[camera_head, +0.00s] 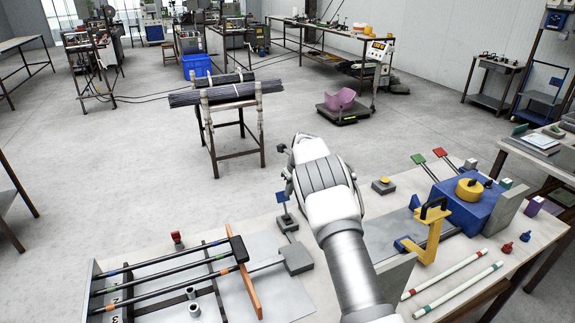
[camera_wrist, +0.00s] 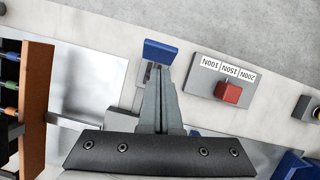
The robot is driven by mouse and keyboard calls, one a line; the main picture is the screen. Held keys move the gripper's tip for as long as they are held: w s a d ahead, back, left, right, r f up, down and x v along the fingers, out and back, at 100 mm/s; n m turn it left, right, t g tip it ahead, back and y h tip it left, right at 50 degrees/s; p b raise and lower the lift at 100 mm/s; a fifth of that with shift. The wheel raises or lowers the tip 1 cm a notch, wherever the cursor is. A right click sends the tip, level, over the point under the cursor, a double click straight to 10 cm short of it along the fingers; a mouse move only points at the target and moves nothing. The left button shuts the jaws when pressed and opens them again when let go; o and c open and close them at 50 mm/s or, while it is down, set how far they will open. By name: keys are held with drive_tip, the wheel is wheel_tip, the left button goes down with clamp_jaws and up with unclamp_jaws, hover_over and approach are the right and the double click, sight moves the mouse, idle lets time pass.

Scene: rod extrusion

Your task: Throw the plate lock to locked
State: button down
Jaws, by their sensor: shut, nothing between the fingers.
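A small lever with a flat blue tab (camera_head: 282,196) rises from a grey base (camera_head: 288,223) on the bench; it looks like the plate lock, though no label on it is readable. In the wrist view the blue tab (camera_wrist: 160,50) shows just beyond the tips of my gripper (camera_wrist: 159,80). My gripper's fingers are shut and empty, close to the lever. I cannot tell whether they touch it. The fingers hide much of the lever's stem in the wrist view. In the head view my gripper (camera_head: 288,180) is beside the tab and its tips are hard to make out.
A grey block marked 100N, 150N, 200N (camera_wrist: 208,80) with a red knob (camera_wrist: 228,93) stands right of the lever. An orange bar (camera_head: 248,291) and dark rods lie left. A blue machine (camera_head: 468,207) and yellow clamp (camera_head: 433,232) stand right.

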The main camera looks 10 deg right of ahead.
wheel_tip(320, 180, up, 10)
drive_tip(key=w+p, duration=0.1)
drive_tip(key=shift+w+d, duration=0.2)
drive_tip(key=shift+w, duration=0.2)
idle(0.6)
